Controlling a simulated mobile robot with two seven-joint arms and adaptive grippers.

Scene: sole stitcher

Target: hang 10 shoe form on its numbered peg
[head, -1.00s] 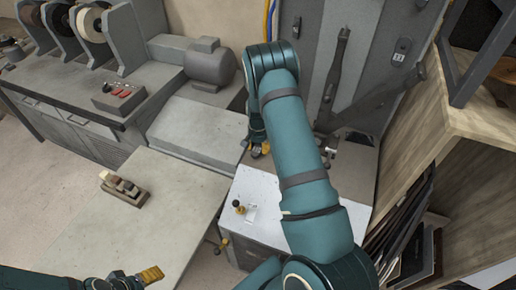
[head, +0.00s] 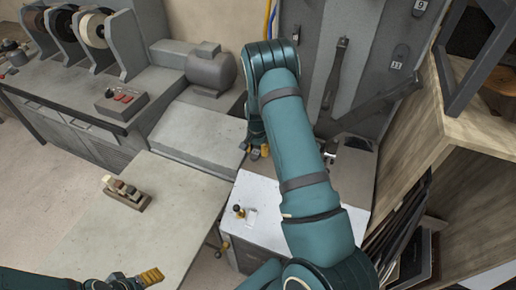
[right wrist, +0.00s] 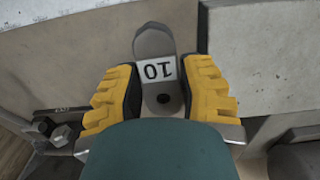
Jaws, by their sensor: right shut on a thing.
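The 10 shoe form (right wrist: 152,42) is a flat grey sole shape with a white label and a dark hole, seen in the right wrist view. Its number reads upside down there. My right gripper (right wrist: 161,72) is shut on it, with a yellow finger on each side. In the head view my right gripper (head: 258,152) hangs beyond my forearm, and the form is hidden. My left gripper (head: 148,277) is at the bottom left; its finger gap is unclear. Grey forms marked 9 (head: 421,6) and apparently 11 (head: 400,56) are on the grey panel. I cannot make out peg 10.
A white-topped cabinet (head: 262,222) stands below my right arm. A wooden shelf unit (head: 465,150) closes off the right side. A grey bench (head: 165,205) holds a small wooden block rack (head: 126,193). Dark bars (head: 375,105) stand out before the panel.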

